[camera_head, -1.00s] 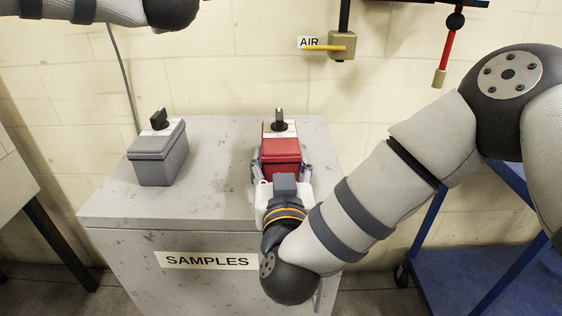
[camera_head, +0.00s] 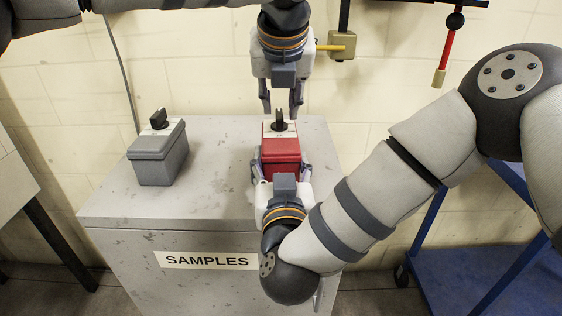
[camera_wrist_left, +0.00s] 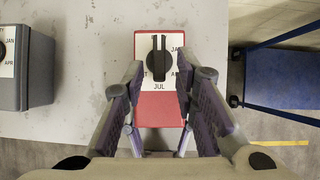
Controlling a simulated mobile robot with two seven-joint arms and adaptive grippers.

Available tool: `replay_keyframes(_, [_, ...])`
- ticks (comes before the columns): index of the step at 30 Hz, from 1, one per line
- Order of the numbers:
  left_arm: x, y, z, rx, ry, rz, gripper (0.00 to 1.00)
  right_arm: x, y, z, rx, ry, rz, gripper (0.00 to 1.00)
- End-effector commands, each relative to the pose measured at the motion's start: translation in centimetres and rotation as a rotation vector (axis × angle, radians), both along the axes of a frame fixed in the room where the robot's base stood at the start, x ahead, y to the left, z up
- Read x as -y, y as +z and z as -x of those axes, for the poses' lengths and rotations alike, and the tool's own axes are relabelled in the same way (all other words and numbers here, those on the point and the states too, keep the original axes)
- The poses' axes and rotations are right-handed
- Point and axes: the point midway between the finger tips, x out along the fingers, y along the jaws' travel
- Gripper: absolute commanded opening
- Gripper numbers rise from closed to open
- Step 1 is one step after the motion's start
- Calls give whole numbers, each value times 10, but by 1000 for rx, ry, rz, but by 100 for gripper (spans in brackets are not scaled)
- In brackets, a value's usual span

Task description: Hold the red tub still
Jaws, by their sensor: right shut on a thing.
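The red tub (camera_head: 281,151) stands upright on the grey SAMPLES cabinet, a black knob (camera_head: 279,120) on its white dial plate. My right gripper (camera_head: 281,168) is shut on the tub's sides from the front. My left gripper (camera_head: 281,112) points down above the knob, fingers apart and empty. In the left wrist view the knob (camera_wrist_left: 159,66) and the red tub (camera_wrist_left: 158,109) lie between and beyond the open fingers; the dial shows JUL at its near side, and other marks are partly hidden.
A grey tub (camera_head: 158,157) with a similar black knob stands to the left on the cabinet (camera_head: 215,205). A yellow-handled AIR valve (camera_head: 342,45) is on the wall close to my left gripper. A blue cart (camera_head: 480,262) stands at the right.

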Motion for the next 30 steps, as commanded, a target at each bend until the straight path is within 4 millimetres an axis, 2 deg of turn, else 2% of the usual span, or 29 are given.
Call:
replay_keyframes(7, [-1, -20, -12, 1, 0, -1, 27, 0, 1, 0, 1, 0, 0, 18])
replay_keyframes(18, [-1, -23, -15, 2, -1, -2, 27, 0, 1, 0, 1, 0, 0, 18])
replay_keyframes(19, [-1, -23, -15, 2, -1, -2, 22, 0, 1, 0, 1, 0, 0, 18])
replay_keyframes(22, [-1, -23, -15, 2, -1, -2, 0, 0, 1, 0, 1, 0, 0, 18])
replay_keyframes(30, [-2, -23, -15, 1, -19, -2, 0, 0, 1, 0, 1, 0, 0, 18])
